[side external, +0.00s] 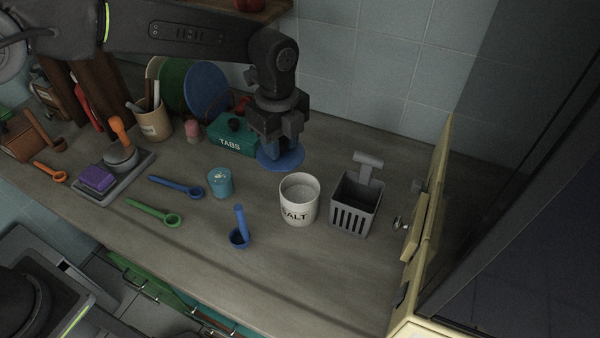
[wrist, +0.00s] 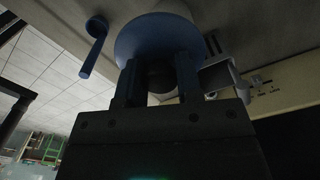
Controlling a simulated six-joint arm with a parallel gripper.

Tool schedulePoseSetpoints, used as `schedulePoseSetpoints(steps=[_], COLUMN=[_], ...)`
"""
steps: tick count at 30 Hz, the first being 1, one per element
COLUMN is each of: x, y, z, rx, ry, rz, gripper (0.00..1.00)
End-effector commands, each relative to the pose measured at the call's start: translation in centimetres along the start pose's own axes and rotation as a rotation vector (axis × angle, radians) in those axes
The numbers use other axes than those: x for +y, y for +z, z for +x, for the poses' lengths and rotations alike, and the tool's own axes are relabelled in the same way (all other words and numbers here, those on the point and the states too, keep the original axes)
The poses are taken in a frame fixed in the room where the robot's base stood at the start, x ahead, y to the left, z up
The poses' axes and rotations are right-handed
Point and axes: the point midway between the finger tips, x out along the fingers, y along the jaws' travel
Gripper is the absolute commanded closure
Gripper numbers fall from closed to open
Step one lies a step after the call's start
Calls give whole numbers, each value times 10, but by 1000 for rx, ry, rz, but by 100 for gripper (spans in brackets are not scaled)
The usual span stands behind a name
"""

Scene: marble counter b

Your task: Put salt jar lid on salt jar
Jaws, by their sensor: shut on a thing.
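The white salt jar (side external: 298,201), marked SALT, stands upright and uncovered on the counter, with pale contents visible inside. The salt jar lid is a round blue disc (side external: 281,160) held below my gripper (side external: 279,146), behind and slightly left of the jar. My gripper is shut on the lid's raised middle part. In the wrist view the lid (wrist: 157,38) spreads beyond my two fingertips (wrist: 160,68) and hides most of the pale jar behind it. The lid is apart from the jar.
A grey slotted holder (side external: 355,206) stands right of the jar. A light blue cup (side external: 220,182) and a blue scoop (side external: 240,230) are left and front. A teal TABS box (side external: 232,136) is behind left. An open cabinet door (side external: 430,210) bounds the right. The front counter is mostly clear.

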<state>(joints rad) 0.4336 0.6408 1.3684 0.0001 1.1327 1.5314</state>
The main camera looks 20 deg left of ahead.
Motion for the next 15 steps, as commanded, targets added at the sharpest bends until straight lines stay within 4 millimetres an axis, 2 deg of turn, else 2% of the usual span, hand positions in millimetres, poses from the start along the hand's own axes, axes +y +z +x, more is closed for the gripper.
schedulePoseSetpoints(steps=[3,6,11,15], x=[-8,-12,-14,-14], y=[-22,-33,-39,-39], z=[14,21,26,42], rx=[0,0,0,-1], ry=[0,0,-1,2], rz=[2,0,-1,-2], gripper=[91,91,91,91])
